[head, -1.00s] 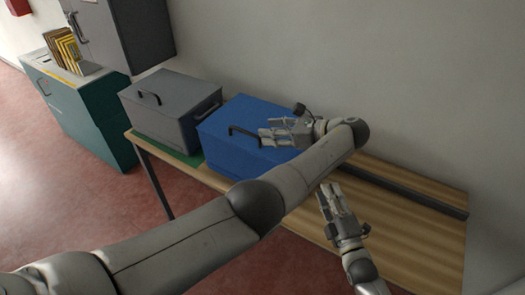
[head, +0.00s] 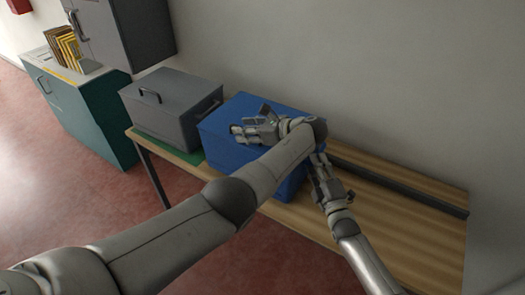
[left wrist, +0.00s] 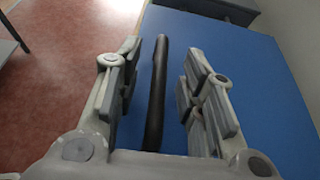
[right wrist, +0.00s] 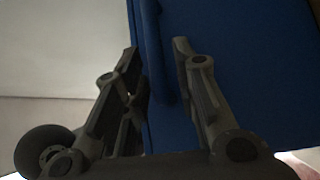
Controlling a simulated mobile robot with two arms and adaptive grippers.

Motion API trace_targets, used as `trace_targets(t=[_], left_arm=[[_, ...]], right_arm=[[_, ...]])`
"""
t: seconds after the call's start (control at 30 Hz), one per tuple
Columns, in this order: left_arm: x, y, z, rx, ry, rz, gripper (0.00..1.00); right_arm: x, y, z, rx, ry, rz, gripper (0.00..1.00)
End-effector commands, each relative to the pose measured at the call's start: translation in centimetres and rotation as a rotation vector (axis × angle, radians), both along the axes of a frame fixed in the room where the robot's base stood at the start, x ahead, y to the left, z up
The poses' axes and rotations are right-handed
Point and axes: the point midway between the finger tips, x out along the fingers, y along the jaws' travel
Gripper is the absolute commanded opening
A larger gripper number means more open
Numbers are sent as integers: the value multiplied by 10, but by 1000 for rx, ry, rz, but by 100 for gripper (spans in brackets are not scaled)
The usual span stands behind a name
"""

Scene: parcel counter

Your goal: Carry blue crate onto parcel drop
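The blue crate (head: 222,121) stands on the wooden table, beside a grey lidded box. My left gripper (head: 247,124) is over the crate's top. In the left wrist view the crate's black lid handle (left wrist: 157,95) lies between its open fingers, with gaps on both sides. My right gripper (head: 319,164) is at the crate's right side. In the right wrist view a dark side handle (right wrist: 154,50) lies between its spread fingers, against the blue wall. My left arm hides part of the crate. I cannot tell which surface is the parcel drop.
The grey box (head: 172,98) stands left of the crate, with a green mat (head: 191,156) showing at its front. A teal cabinet (head: 84,118) with envelopes stands further left, below a grey wall cabinet (head: 125,35). The table (head: 410,225) is bare on the right.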

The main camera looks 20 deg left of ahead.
Motion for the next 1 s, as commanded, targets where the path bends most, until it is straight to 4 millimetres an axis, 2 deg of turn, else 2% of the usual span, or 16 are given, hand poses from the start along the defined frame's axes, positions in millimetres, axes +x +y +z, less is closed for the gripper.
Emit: trace_targets(t=[0.4, 0.43, 0.63, 0.7, 1.0], left_arm=[[1, 5, -2, 0, 0, 1, 37], [1, 5, -2, 0, 0, 1, 35], [1, 5, -2, 0, 0, 1, 10], [1, 4, -2, 0, 0, 1, 1], [1, 4, -2, 0, 0, 0, 0]], right_arm=[[4, 3, 1, 1, 0, 0, 27], [4, 3, 1, 1, 0, 0, 25], [4, 2, 1, 1, 0, 0, 0], [4, 2, 1, 1, 0, 0, 0], [4, 3, 0, 3, 3, 1, 0]])
